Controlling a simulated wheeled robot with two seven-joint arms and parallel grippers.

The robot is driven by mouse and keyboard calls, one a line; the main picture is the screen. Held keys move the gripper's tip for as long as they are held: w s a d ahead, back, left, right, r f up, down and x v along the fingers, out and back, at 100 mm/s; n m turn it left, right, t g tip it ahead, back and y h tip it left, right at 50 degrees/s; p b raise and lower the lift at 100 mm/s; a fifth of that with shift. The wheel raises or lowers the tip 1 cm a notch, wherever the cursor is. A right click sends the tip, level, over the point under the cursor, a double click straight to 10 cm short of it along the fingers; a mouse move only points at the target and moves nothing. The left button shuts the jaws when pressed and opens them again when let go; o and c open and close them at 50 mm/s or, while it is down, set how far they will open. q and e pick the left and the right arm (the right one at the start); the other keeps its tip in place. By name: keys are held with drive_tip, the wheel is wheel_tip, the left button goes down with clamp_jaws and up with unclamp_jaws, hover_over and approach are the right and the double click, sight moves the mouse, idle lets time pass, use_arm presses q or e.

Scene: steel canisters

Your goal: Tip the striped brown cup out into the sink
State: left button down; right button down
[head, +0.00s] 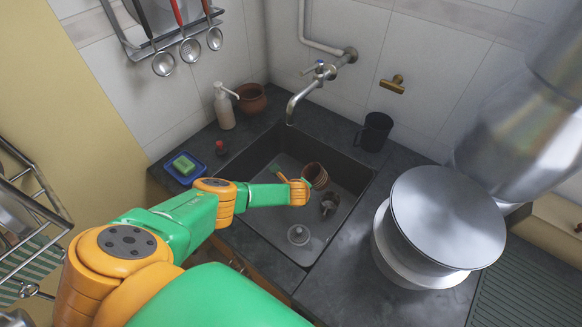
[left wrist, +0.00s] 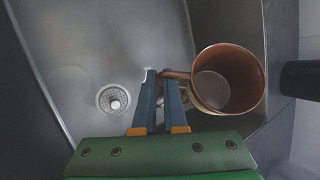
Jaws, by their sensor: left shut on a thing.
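The striped brown cup (head: 315,174) is over the sink (head: 270,165), inside its rim outline, and looks tilted in the head view. My left gripper (head: 299,191) is shut on the cup's handle, on the near left side of the cup. In the left wrist view the fingers (left wrist: 163,80) pinch the handle and the cup (left wrist: 228,78) shows its brown inside, with the mouth toward the camera. I cannot tell whether anything is in it. My right gripper is not in view.
The tap (head: 305,95) reaches over the sink's back edge. A small metal vessel (head: 329,204) and a round drain piece (head: 298,236) are in the sink. A black mug (head: 375,132) and large steel canister (head: 447,215) stand right; a soap dish (head: 184,168), red-capped bottle and dispenser (head: 224,107) left.

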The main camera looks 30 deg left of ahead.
use_arm(q)
drive_tip(key=shift+s+a+h, duration=0.1)
drive_tip(key=shift+h, duration=0.2)
drive_tip(key=shift+n+t+h, duration=0.3)
drive_tip(key=shift+t+h, duration=0.1)
drive_tip(key=shift+t, duration=0.1)
drive_tip(key=shift+t+h+b, duration=0.5)
drive_tip(key=shift+h, duration=0.2)
idle(0.5)
drive_tip(key=shift+d+n+t+h+b, duration=0.25)
drive_tip(key=shift+n+t+h+b, duration=0.2)
drive_tip(key=shift+b, duration=0.2)
idle(0.3)
drive_tip(key=shift+w+d+r+t+h+b, duration=0.15)
drive_tip(key=shift+t+h+b, duration=0.3)
drive_tip(key=shift+h+b, duration=0.5)
idle(0.4)
drive_tip(key=shift+a+r+n+t+h+b, duration=0.1)
drive_tip(key=shift+a+n+t+h+b, duration=0.45)
drive_tip(key=shift+b, duration=0.8)
drive_tip(key=shift+d+r+n+t+h+b, duration=0.25)
drive_tip(key=shift+t+h+b, duration=0.4)
drive_tip(key=shift+b, duration=0.55)
drive_tip(key=shift+d+n+t+h+b, duration=0.15)
drive_tip(key=shift+n+t+h+b, duration=0.2)
drive_tip(key=shift+t+b, duration=0.65)
